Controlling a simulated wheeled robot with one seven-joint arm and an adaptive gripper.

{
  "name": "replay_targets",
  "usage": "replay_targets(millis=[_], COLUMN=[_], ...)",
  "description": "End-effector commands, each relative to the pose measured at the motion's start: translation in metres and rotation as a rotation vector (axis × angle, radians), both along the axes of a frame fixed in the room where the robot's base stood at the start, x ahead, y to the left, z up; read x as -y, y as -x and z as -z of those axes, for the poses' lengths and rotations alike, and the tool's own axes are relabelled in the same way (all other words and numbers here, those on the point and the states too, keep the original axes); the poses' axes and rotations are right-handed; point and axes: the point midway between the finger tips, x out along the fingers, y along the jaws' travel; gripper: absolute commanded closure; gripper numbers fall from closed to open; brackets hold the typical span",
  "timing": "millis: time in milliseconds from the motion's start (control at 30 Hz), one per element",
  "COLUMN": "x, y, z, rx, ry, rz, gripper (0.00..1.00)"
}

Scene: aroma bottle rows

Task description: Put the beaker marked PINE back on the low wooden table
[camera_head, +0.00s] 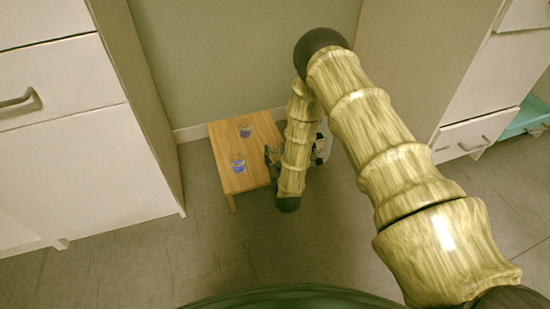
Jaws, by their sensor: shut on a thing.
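The low wooden table (222,136) stands against the back wall between the cabinets. One clear beaker with a blue label (238,165) stands near the middle of its left side. Another clear beaker with a blue label (245,131) stands farther back. Both labels are too small to read, so I cannot tell which beaker is marked PINE. My gripper (271,156) is at the table's right edge, partly hidden behind my arm. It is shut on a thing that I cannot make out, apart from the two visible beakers.
A white drawer cabinet (62,100) stands at the left and a tall cabinet (410,50) at the right. A teal surface (525,118) shows at the far right. The grey floor (150,240) in front of the table is clear.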

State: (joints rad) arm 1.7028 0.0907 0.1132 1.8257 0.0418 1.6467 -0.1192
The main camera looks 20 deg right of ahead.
Motion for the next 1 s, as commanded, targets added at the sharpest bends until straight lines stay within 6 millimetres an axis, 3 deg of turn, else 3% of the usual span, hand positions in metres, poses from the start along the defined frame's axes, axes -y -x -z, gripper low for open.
replay_targets(millis=[467, 500, 600, 1000], x=[-0.0002, -0.0002, -0.0002, -0.0004], y=[0.0003, 0.0003, 0.0003, 0.0015], z=[0.0070, 0.0063, 0.0063, 0.0019], rx=[0.000, 0.000, 0.000, -0.001], ry=[0.000, 0.000, 0.000, 0.000], rz=[0.000, 0.000, 0.000, 0.000], gripper=[0.81, 0.49, 0.35, 0.35])
